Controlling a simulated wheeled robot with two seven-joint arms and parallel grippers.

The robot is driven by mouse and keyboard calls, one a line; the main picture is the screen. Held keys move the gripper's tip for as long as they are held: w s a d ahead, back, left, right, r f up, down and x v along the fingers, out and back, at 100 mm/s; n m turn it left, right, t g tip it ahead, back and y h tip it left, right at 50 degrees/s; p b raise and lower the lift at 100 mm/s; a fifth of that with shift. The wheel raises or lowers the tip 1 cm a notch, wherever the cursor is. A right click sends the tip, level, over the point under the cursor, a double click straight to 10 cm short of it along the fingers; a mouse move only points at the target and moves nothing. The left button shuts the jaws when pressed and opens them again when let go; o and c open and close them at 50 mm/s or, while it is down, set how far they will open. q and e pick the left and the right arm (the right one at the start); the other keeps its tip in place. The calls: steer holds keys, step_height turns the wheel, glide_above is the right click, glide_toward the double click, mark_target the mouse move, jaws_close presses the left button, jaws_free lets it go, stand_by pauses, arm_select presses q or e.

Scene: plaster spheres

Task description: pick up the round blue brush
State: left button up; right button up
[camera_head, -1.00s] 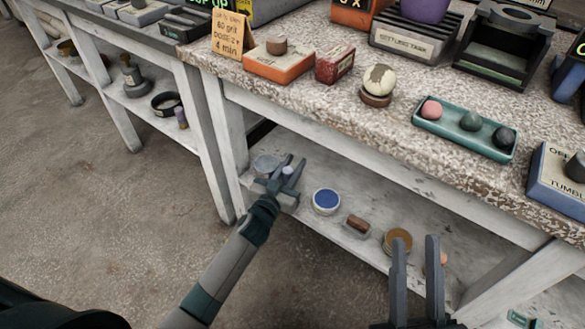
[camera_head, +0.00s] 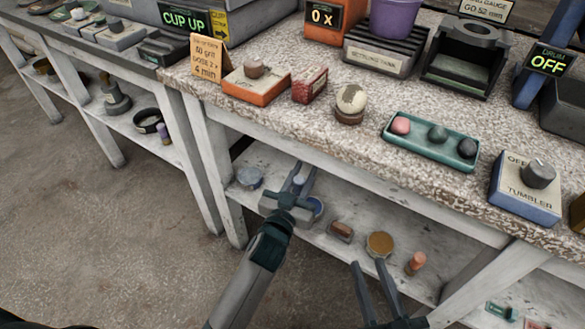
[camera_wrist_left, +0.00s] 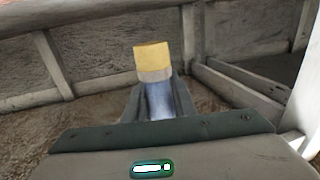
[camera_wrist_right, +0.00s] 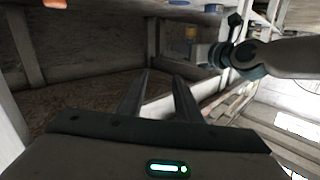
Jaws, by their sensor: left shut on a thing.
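My left gripper (camera_head: 304,168) is over the lower shelf of the near bench. It is shut on the round blue brush, whose pale blue top (camera_head: 298,181) shows between the fingers. In the left wrist view the brush has a blue body (camera_wrist_left: 160,99) between the fingers, a pale band and a yellow end (camera_wrist_left: 152,56) sticking out beyond the tips. In the right wrist view the brush (camera_wrist_right: 190,32) also shows beside the left gripper. My right gripper (camera_head: 368,264) is open and empty in front of the shelf; its fingers stand apart (camera_wrist_right: 160,80).
On the lower shelf (camera_head: 365,215) a blue-topped round tin (camera_head: 317,206) is partly hidden by my left gripper. A clear dish (camera_head: 249,178), a brown block (camera_head: 341,231), a brown-topped tin (camera_head: 380,243) and a pinkish cylinder (camera_head: 416,263) stand near. The speckled benchtop (camera_head: 300,125) overhangs the shelf.

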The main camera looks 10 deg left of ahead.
arm_select(q)
steer(key=shift+s+d+r, duration=0.3)
steer(key=shift+d+r, duration=0.05)
steer(key=shift+d, duration=0.1)
arm_select(e)
steer(key=shift+d+f+g, duration=0.1)
steer(key=shift+f+g, duration=0.2)
steer(key=shift+f, duration=0.1)
arm_select(q)
steer(key=shift+a, duration=0.15)
stand_by(1.7)
